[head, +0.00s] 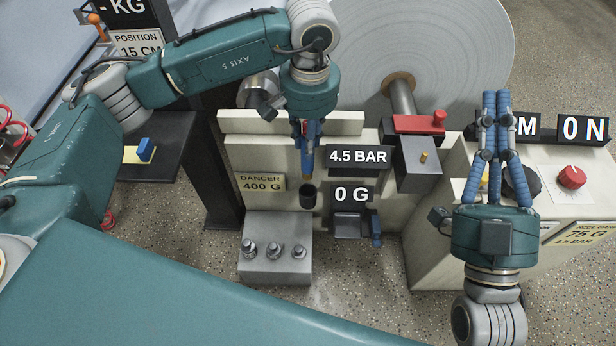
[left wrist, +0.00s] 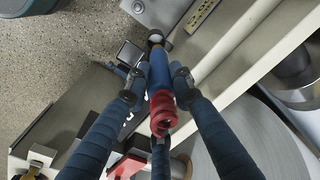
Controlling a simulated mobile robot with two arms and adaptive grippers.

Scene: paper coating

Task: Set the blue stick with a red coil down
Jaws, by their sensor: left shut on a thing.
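The blue stick with a red coil hangs tip down in my left gripper (head: 308,132). In the head view, its lower part with a brass-coloured tip (head: 308,168) shows below the fingers. In the left wrist view, the red coil (left wrist: 163,115) sits between my left fingers (left wrist: 160,92), with the blue shaft (left wrist: 158,72) beyond it. A small dark cup (head: 308,195) stands below the tip, with a gap between them in the head view. My right gripper (head: 495,98) is at the right over the white cabinet, its fingers close together and holding nothing visible.
A grey block with several metal weights (head: 275,262) stands at the lower left of the cup. Signs reading 4.5 BAR (head: 358,156) and 0 G (head: 351,194) are just right of the stick. A large paper roll (head: 450,60) is behind. A red-topped post (head: 420,123) stands right.

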